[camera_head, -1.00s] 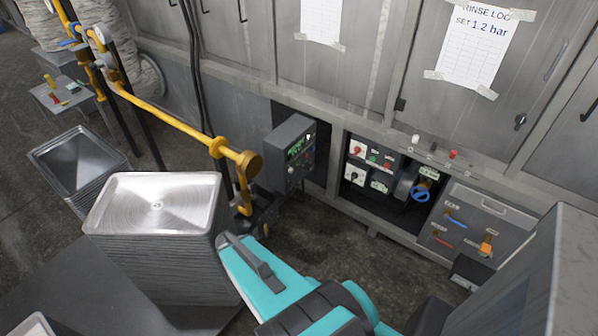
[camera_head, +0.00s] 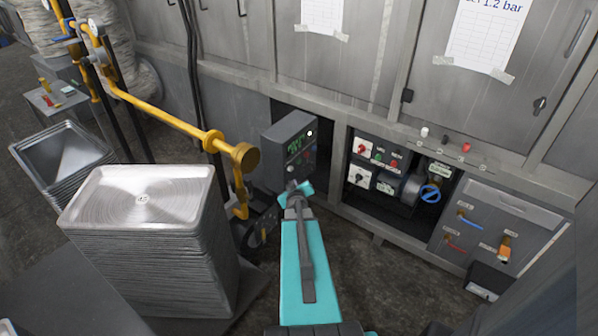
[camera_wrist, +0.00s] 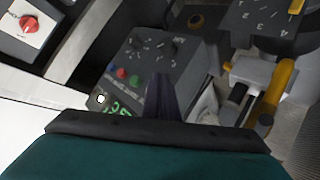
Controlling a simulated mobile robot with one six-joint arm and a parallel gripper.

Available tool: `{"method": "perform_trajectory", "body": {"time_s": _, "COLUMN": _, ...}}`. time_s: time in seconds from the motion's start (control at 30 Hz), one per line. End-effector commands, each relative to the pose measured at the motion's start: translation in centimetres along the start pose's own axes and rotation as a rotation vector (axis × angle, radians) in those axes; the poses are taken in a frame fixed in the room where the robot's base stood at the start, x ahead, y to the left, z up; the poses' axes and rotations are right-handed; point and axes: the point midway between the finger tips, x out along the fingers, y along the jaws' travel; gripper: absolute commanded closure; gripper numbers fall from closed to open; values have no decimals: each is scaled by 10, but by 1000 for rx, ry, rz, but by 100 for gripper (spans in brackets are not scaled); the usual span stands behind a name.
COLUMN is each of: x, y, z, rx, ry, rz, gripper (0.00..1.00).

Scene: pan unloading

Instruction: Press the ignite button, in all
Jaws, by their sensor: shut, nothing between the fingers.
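A dark grey control box (camera_head: 289,140) stands below the cabinets, with a green-lit display (camera_head: 297,145) and a small white round spot beside it. In the wrist view its face (camera_wrist: 150,55) shows two black knobs, a red button (camera_wrist: 121,73) and a green button (camera_wrist: 134,80). I cannot read which one is marked ignite. My gripper (camera_head: 297,190) is shut and empty, just in front of the lower part of the box in the head view. In the wrist view its dark fingers (camera_wrist: 162,92) overlap the box's edge; I cannot tell whether they touch it.
A yellow pipe (camera_head: 165,120) runs to the box's left. A tall stack of metal pans (camera_head: 150,240) stands left of my arm. An open bay (camera_head: 385,165) with switches and a blue handwheel lies right of the box.

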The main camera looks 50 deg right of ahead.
Motion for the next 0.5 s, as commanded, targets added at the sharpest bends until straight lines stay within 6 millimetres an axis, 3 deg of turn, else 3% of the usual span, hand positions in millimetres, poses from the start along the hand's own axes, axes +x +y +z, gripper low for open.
{"method": "perform_trajectory", "body": {"time_s": 0.1, "x": 16, "y": 30, "z": 10, "rx": 3, "ry": 57, "rz": -1, "gripper": 100}}
{"method": "perform_trajectory", "body": {"time_s": 0.3, "x": 26, "y": 81, "z": 19, "rx": -21, "ry": 149, "rz": -5, "gripper": 100}}
{"method": "perform_trajectory", "body": {"time_s": 0.5, "x": 27, "y": 115, "z": 30, "rx": -45, "ry": 196, "rz": -24, "gripper": 100}}
